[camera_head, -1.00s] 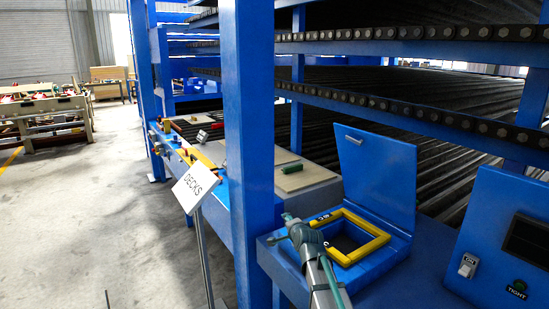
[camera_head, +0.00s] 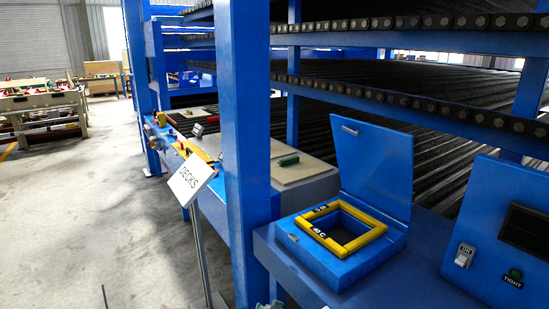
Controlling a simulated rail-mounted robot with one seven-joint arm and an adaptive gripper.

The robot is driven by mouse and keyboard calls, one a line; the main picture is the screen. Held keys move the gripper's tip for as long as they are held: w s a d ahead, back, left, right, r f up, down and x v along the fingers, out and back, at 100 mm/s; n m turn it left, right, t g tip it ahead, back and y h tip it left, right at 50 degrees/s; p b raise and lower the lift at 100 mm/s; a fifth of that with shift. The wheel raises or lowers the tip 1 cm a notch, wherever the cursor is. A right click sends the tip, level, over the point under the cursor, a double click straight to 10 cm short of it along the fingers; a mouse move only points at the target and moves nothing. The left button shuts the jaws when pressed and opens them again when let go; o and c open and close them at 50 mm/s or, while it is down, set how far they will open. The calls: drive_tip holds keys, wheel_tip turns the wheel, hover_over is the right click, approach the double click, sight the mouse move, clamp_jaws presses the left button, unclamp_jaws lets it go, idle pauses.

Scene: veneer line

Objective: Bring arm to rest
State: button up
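Only a small grey-green tip of my arm shows at the bottom edge of the head view, left of centre, in front of the blue bench. I cannot make out any gripper fingers, and the rest of the arm is out of frame. A blue box (camera_head: 338,268) with its lid (camera_head: 373,168) standing open sits on the bench at right of centre. A yellow frame (camera_head: 322,242) with dark markings lies on the box, around a dark opening.
A tall blue post (camera_head: 246,150) stands left of the box. A white DECKS sign (camera_head: 190,180) stands on a thin pole beside it. A blue control box (camera_head: 500,230) with a switch is at the right. Roller decks (camera_head: 420,110) fill the back. Grey floor (camera_head: 80,220) is open at left.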

drive_tip(key=s+d+f+g+h, duration=0.1)
drive_tip(key=s+d+f+g, duration=0.1)
drive_tip(key=s+d+f, duration=0.35)
drive_tip(key=s+d+f+n+g+p, duration=0.1)
drive_tip(key=s+d+f+g, duration=0.15)
drive_tip(key=s+f, duration=0.45)
drive_tip(key=s+d+f+g+h, duration=0.1)
drive_tip(key=s+d+f+g, duration=0.25)
drive_tip(key=s, duration=0.45)
drive_tip(key=s+d+f+g, duration=0.1)
drive_tip(key=s+d+g, duration=0.1)
drive_tip(key=s, duration=0.8)
drive_tip(key=s+d+f+n+g+p, duration=0.1)
drive_tip(key=s+d+g, duration=0.2)
drive_tip(key=s, duration=0.6)
drive_tip(key=s+d+f+g+h+p, duration=0.1)
drive_tip(key=s+d+g, duration=0.2)
drive_tip(key=s, duration=0.7)
drive_tip(key=shift+s+f, duration=0.35)
drive_tip(key=shift+c, duration=0.2)
